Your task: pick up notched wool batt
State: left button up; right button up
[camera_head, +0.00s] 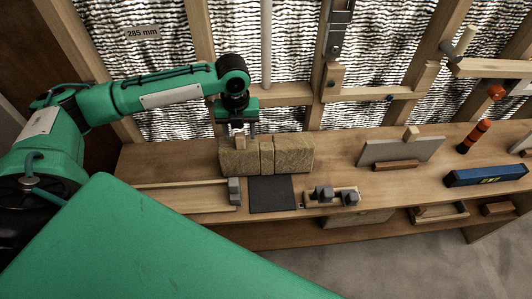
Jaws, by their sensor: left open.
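The notched wool batt (287,157) is a tan, fibrous block lying on the wooden bench. Vertical lines divide its front face. A small light wooden piece (240,142) stands at its left part, right below my left gripper. My left gripper (239,131) points down over the left part of the batt with its jaws open. I cannot tell whether the fingers touch the batt or the small piece. My right gripper is not in view.
A dark mat (272,194) lies in front of the batt, with a wooden rail (187,198) to its left and a clamp-like fixture (332,196) to its right. A grey panel (400,151), an orange-black tool (473,136) and a blue box (486,175) stand farther right. Wall studs rise behind.

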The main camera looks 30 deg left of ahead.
aim_at(239, 136)
pick_arm(q)
jog(key=shift+s+f, duration=0.1)
jog(key=shift+f, duration=1.4)
grip_shut()
jog(key=shift+r, duration=0.1)
jog(key=shift+r, duration=0.1)
